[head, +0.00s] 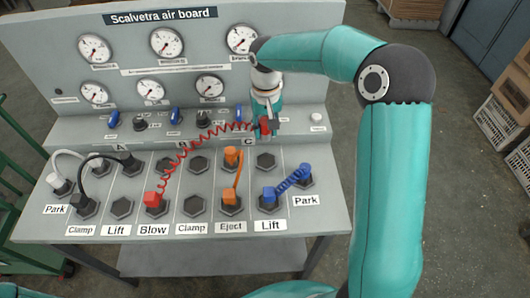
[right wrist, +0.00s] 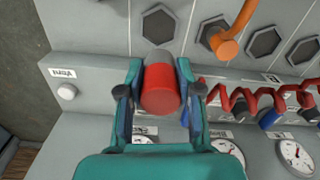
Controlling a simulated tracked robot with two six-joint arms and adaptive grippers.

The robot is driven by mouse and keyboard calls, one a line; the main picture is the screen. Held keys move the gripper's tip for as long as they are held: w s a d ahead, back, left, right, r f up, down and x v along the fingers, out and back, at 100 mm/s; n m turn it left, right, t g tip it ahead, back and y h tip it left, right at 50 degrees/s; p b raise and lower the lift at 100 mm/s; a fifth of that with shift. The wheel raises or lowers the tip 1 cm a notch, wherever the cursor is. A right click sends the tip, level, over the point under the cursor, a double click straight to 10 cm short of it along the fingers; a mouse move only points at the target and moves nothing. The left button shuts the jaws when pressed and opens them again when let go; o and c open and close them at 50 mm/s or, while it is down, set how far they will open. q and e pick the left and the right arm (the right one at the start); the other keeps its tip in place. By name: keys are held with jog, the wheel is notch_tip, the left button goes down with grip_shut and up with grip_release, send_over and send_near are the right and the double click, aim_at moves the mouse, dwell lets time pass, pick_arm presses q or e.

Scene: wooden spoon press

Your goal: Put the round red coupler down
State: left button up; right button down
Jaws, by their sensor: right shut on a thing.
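The round red coupler (right wrist: 160,90) sits between the two fingers of my right gripper (right wrist: 160,68), which is shut on it. In the head view the coupler (head: 266,127) is small and partly hidden by the gripper, near the C label. My left gripper is not in view.
An orange hose (head: 237,180) joins two sockets just left of the empty upper socket (head: 266,160). A blue coiled hose (head: 290,181) sits at the right. White and black hoses occupy the left. Gauges (head: 166,42) and blue levers (head: 175,115) stand behind.

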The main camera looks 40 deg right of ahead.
notch_tip(320, 180, down, 11)
jog(key=shift+s+p, duration=0.1)
jog(key=shift+p, duration=0.4)
jog(key=shift+f, duration=0.1)
jog(key=c, duration=0.8)
grip_release()
jog(key=shift+o, duration=0.2)
notch_tip(320, 180, up, 12)
jog(key=shift+r+b, duration=0.1)
jog(key=shift+b, duration=0.4)
